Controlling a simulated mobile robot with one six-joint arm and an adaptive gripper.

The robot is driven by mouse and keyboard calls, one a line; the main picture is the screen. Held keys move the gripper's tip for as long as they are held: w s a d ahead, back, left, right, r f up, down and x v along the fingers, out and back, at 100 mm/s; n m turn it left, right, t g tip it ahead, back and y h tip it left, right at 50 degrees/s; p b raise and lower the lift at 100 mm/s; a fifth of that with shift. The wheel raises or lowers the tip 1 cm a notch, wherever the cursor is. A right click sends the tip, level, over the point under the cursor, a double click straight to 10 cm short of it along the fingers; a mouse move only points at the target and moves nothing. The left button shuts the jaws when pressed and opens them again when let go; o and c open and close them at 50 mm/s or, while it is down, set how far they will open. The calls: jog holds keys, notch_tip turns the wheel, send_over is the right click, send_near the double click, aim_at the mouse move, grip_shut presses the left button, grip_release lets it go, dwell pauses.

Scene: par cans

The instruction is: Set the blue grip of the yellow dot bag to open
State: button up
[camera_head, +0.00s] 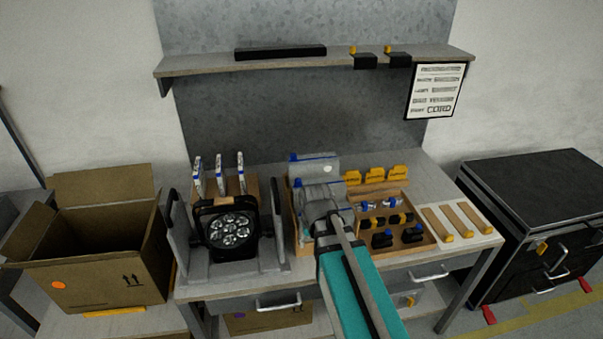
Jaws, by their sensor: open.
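A grey, partly clear bag (320,170) with a blue grip (300,157) along its top left stands at the back of the bench, behind my arm's end. A pale round dot shows on it, but I cannot make out a yellow one. Several white, slim bags (220,178) with blue tops stand upright in a holder at the left; their dots are too small to read. My gripper (318,192) is in front of the grey bag and just below it in the picture. It is open, its fingers hard to make out. I cannot tell whether it touches anything.
A black par can (232,232) stands between grey uprights at the left. A wooden compartment tray (428,240) of small black and blue parts is right of my arm, with yellow cards (375,175) behind. A shelf (220,62) overhangs the bench. An open carton (95,285) stands left.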

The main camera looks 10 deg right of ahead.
aim_at(298, 180)
jog(key=w+r+t+p, duration=0.3)
jog(key=w+r+p, duration=1.1)
jog(key=w+r, duration=0.3)
jog(key=shift+w+d+t, duration=0.15)
jog(key=shift+w+t, duration=0.15)
jog(key=shift+w, duration=0.35)
jog(key=shift+f, duration=0.15)
jog(key=b+x, duration=1.2)
jog(key=x, duration=0.1)
jog(key=shift+f+b, duration=0.25)
jog(key=shift+b, duration=0.05)
